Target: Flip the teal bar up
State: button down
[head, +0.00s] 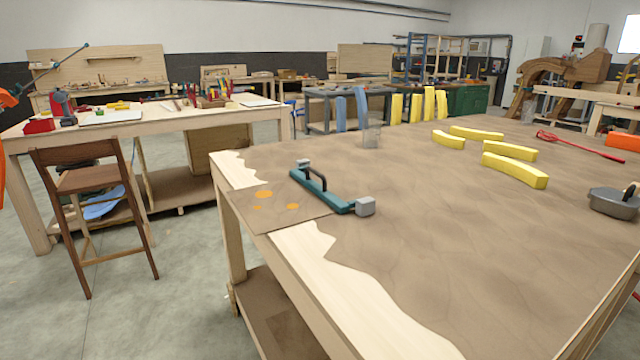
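The teal bar (325,193) lies flat near the left corner of the wooden table (420,200). A dark arched handle (313,176) rises along its top. A grey block (365,206) sits at its near right end, and a smaller grey piece (303,163) is at its far left end. A brown panel with orange spots (275,208) lies beside the bar, at the table's left edge. My gripper is not in view.
Several yellow curved pieces (515,171) lie or stand on the table's far side. A red long-handled tool (580,145) and a dark lidded pot (613,203) are at right. The tabletop right of the bar is clear. A wooden chair (87,190) stands left.

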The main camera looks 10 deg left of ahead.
aim_at(321, 191)
jog(key=i+j, duration=0.1)
jog(key=j, duration=0.55)
jog(key=i+j, duration=0.1)
jog(key=j, duration=0.5)
jog(key=i+j, duration=0.1)
jog(key=j, duration=0.55)
